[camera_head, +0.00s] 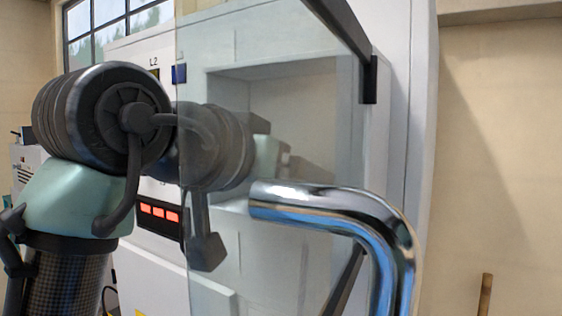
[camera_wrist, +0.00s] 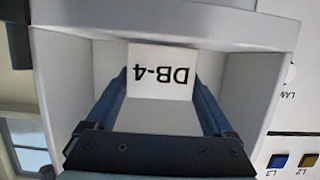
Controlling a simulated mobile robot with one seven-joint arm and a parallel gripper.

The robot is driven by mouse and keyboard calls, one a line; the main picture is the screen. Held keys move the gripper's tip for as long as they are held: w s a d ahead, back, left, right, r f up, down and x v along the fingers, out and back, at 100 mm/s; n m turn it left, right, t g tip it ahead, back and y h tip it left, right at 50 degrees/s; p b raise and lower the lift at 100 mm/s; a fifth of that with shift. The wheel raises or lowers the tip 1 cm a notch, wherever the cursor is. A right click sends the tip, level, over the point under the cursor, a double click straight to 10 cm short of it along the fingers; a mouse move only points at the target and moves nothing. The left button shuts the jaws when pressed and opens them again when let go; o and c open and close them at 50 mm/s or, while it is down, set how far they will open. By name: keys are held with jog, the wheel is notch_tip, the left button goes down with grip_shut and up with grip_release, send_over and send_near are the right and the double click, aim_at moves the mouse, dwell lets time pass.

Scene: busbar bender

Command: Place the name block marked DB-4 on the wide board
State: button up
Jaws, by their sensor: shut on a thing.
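The name block (camera_wrist: 160,72) is white, with DB-4 in black letters that appear upside down in the wrist view. My gripper (camera_wrist: 161,80) is shut on it, one dark blue finger on each side. Block and fingers are at a white-walled recess (camera_wrist: 242,88), which also shows in the camera_head view (camera_head: 313,110) behind a clear panel. There my wrist reaches behind the panel towards the recess, and the block cannot be made out. I cannot tell any wide board apart from the pale surfaces.
The clear panel (camera_head: 225,45) has a dark frame and a thick chrome handle (camera_head: 330,207) close to the camera. The white cabinet (camera_head: 140,75) carries an L2 label and a red-lit display (camera_head: 158,212). Coloured squares marked L3 (camera_wrist: 278,161) and L2 (camera_wrist: 309,160) lie beside the recess.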

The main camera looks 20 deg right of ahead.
jog(key=shift+f, duration=0.1)
jog(key=shift+f, duration=0.1)
jog(key=o, duration=1.1)
jog(key=shift+s+a+b, duration=0.1)
jog(key=shift+a+b, duration=0.1)
jog(key=shift+b, duration=0.1)
jog(key=b+v, duration=0.6)
jog(key=v, duration=0.5)
jog(key=shift+s+a+r, duration=0.15)
jog(key=shift+a+r, duration=0.05)
jog(key=shift+r, duration=0.15)
